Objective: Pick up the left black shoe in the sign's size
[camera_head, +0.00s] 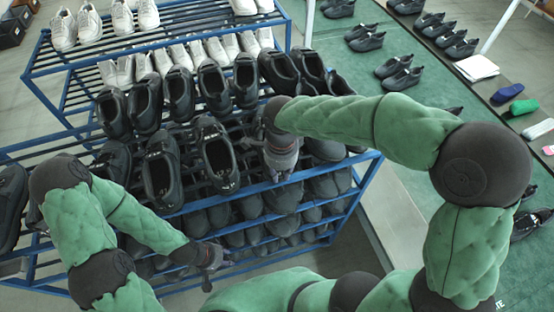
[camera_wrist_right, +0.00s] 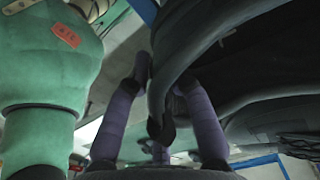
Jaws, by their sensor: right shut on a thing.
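Black shoes stand in rows on the blue rack, among them a pair at the front middle, one on the left (camera_head: 161,172) and one on the right (camera_head: 217,155). My right gripper (camera_head: 283,172) is at the rack's front, right of that pair. The arm and gripper hide most of that shoe in the head view. My left gripper (camera_head: 209,272) hangs low before the rack, its fingers too small to judge. No size sign is readable.
The blue rack (camera_head: 345,205) has several tiers, with white shoes (camera_head: 88,22) on the upper back and more black shoes below. On the right, black shoes (camera_head: 402,76), a white paper stack (camera_head: 477,67) and coloured shoes (camera_head: 507,93) lie beyond my right arm.

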